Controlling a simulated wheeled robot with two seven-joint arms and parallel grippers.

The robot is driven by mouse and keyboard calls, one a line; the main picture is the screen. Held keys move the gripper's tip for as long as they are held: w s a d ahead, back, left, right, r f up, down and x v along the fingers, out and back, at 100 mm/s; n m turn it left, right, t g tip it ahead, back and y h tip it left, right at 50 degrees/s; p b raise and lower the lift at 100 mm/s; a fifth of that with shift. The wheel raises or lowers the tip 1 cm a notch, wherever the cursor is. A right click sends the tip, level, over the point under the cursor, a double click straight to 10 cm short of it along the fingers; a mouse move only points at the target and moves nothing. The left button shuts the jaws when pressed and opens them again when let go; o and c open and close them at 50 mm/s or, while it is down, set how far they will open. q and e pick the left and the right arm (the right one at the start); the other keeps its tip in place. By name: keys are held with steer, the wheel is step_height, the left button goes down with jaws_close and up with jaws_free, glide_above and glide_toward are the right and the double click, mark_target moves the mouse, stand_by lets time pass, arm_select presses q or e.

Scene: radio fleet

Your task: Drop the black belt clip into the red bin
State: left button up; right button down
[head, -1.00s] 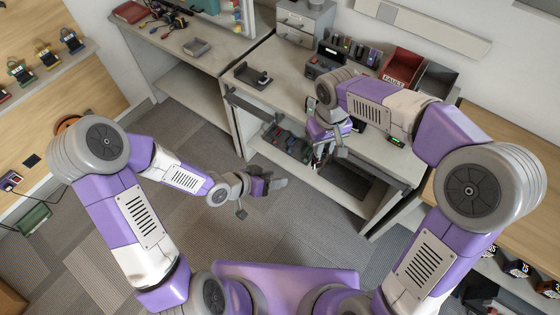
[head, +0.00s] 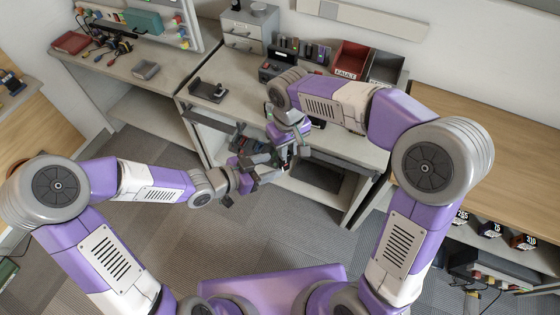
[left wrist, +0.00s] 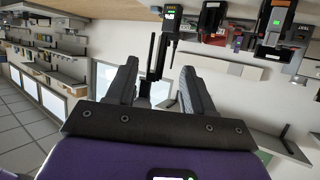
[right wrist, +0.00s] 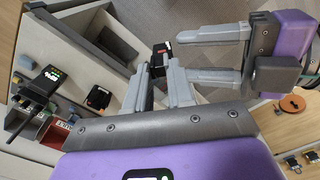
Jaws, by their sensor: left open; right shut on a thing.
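The red bin (head: 350,60), with a "FAULT" label, stands at the back of the bench; it also shows at the left in the right wrist view (right wrist: 57,134). My right gripper (head: 292,151) is shut on a small black piece (right wrist: 159,64), apparently the black belt clip, in front of the bench. The fingers hide much of it, and a bit of red shows at its edge. My left gripper (head: 268,163) is open, with its fingers (right wrist: 205,55) pointing at the black piece from the side. Whether they touch it is unclear.
A grey bin (head: 385,67) stands right of the red bin. A black holder (head: 208,91) and a grey drawer unit (head: 248,27) are on the bench (head: 238,112). A radio with an antenna (right wrist: 40,90) shows in the right wrist view. The bench's front edge is close to both grippers.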

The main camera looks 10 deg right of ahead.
arm_select(q)
steer(key=x, duration=0.5)
steer(key=shift+w+d+f, duration=0.15)
steer(key=shift+d, duration=0.1)
steer(key=shift+c, duration=0.3)
jaws_close()
arm_select(e)
steer(key=c, duration=0.9)
jaws_free()
